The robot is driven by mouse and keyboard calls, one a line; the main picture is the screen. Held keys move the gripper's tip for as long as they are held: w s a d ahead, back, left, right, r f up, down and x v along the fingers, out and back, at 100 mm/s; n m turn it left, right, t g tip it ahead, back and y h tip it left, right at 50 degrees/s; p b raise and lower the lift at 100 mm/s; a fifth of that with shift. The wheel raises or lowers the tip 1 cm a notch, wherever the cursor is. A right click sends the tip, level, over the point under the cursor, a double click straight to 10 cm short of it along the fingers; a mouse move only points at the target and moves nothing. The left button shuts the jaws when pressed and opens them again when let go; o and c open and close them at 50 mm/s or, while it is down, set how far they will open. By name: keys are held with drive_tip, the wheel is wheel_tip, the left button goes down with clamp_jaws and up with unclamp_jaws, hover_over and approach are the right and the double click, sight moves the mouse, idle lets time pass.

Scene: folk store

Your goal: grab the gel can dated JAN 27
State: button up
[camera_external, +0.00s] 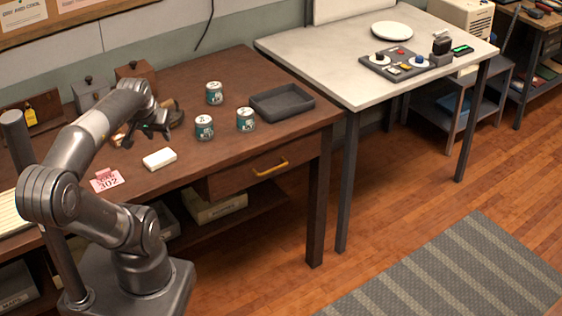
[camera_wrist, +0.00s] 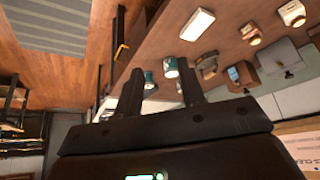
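Three teal-and-white cans stand upright on the brown wooden table: a back can (camera_external: 214,93), a front-left can (camera_external: 204,127) and a front-right can (camera_external: 246,119). Their dates are too small to read, so I cannot tell which says JAN 27. My gripper (camera_external: 146,136) is above the table, left of the cans and apart from them. In the wrist view my gripper (camera_wrist: 160,66) has its two fingers spread with nothing held. Two cans show near the fingertips in that tilted view, one left (camera_wrist: 149,80) and one right (camera_wrist: 170,68).
A dark empty tray (camera_external: 281,102) lies right of the cans. A white block (camera_external: 160,159) and a pink tag marked 302 (camera_external: 107,181) lie near the front edge. Lidded boxes (camera_external: 92,91) stand at the back left. A pale table (camera_external: 340,75) adjoins on the right.

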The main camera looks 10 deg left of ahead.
drive_tip(key=shift+o, duration=0.4)
drive_tip(key=o, duration=0.9)
drive_tip(key=shift+c, duration=0.2)
drive_tip(key=shift+w, duration=0.1)
